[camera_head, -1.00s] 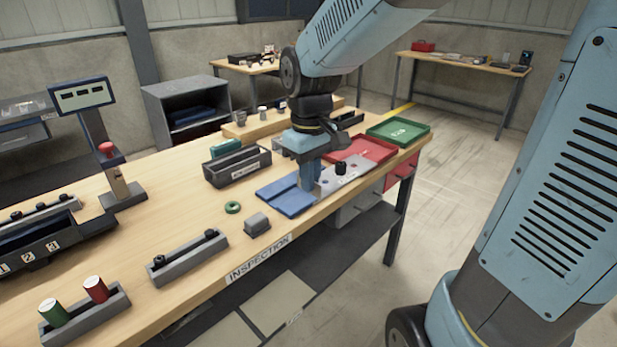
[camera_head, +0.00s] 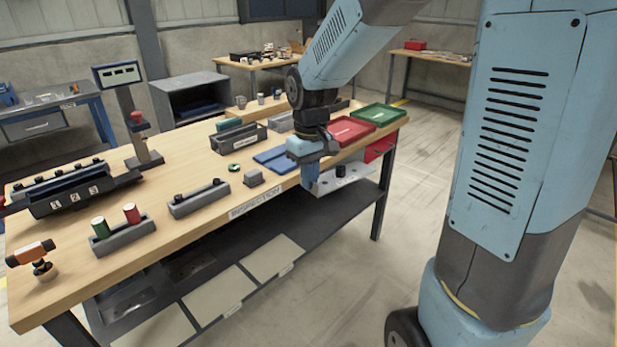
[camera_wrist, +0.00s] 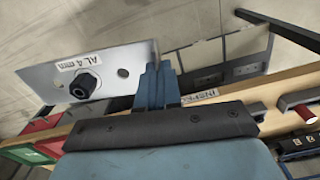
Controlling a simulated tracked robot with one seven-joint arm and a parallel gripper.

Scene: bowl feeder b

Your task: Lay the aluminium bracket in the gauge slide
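The aluminium bracket (camera_wrist: 105,66) is a flat silvery plate marked "AL 4mm", with a black knob and a hole. In the wrist view its right end meets my closed fingers (camera_wrist: 158,86). In the head view my gripper (camera_head: 310,180) points down at the bench's front edge, shut on the bracket (camera_head: 352,173), which hangs out in front of the edge. No part is labelled as the gauge slide. A long dark fixture (camera_head: 82,199) with numbered tags 1, 2, 3 lies at the bench's left, beside a post with a display (camera_head: 118,73).
The wooden bench (camera_head: 165,232) carries a grey holder with red and green cylinders (camera_head: 126,239), a grey block with black knobs (camera_head: 199,200), a small grey block (camera_head: 254,177), a green ring (camera_head: 234,167), a blue flat piece (camera_head: 275,160), a dark bin (camera_head: 240,143), and red (camera_head: 352,134) and green (camera_head: 383,117) trays.

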